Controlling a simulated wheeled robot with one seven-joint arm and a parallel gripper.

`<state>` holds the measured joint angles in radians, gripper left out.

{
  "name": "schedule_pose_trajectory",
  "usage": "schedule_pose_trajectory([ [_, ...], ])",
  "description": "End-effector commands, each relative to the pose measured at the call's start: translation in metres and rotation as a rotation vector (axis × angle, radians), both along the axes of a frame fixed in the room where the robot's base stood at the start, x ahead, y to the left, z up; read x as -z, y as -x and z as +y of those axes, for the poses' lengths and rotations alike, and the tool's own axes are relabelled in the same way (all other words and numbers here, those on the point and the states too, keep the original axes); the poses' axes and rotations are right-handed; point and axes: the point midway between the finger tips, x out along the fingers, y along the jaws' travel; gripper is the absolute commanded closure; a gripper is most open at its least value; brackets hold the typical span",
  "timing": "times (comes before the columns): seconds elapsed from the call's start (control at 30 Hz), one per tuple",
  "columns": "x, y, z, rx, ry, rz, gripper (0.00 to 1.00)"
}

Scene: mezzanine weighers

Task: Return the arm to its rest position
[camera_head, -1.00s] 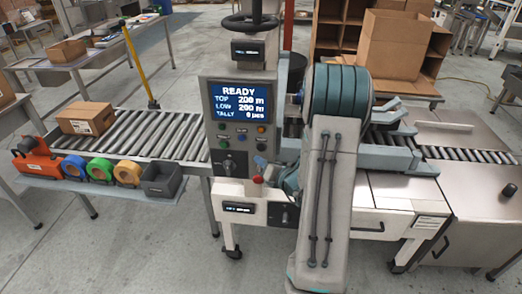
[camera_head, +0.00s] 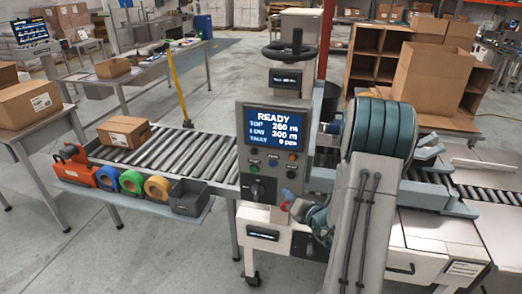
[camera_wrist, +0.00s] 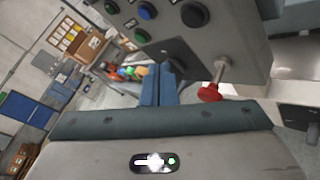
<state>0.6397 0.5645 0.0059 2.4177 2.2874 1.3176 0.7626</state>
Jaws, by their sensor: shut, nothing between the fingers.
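My arm (camera_head: 362,220) rises in front of the machine in the head view, its upper end ringed in dark teal. It is bent, with its wrist partly hidden behind the forearm near the console's lower right. In the wrist view my gripper (camera_wrist: 160,86) shows two blue fingers pressed together with nothing between them. The fingers point past the underside of the grey control console (camera_wrist: 185,40). A red knob (camera_wrist: 210,93) hangs just right of the fingers. I cannot tell the exact gap to the console.
The console screen (camera_head: 275,130) reads READY. A roller conveyor (camera_head: 170,150) to the left carries a cardboard box (camera_head: 124,132). Coloured tape rolls (camera_head: 131,181) and a grey bin (camera_head: 190,197) sit on its front shelf. Cardboard shelving (camera_head: 385,55) stands behind. Floor at the lower left is clear.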

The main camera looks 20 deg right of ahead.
Motion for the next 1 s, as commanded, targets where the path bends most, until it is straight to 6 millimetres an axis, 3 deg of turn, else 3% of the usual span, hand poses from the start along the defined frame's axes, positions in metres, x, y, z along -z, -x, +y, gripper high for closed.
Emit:
schedule_pose_trajectory([
  [0.13,-0.003,0.000,0.004,-0.018,0.011,-0.003,1.00],
  [0.2,-0.010,-0.001,0.017,-0.070,0.044,-0.012,1.00],
  [0.27,-0.021,0.000,0.036,-0.150,0.092,-0.026,1.00],
  [0.43,-0.054,0.020,0.114,-0.496,0.336,-0.093,1.00],
  [0.6,-0.076,0.064,0.180,-0.862,0.634,-0.189,1.00],
  [0.7,-0.081,0.095,0.207,-1.068,0.823,-0.257,1.00],
  [0.83,-0.084,0.136,0.226,-1.322,1.080,-0.358,1.00],
  [1.0,-0.084,0.183,0.229,-1.629,1.436,-0.500,1.00],
])
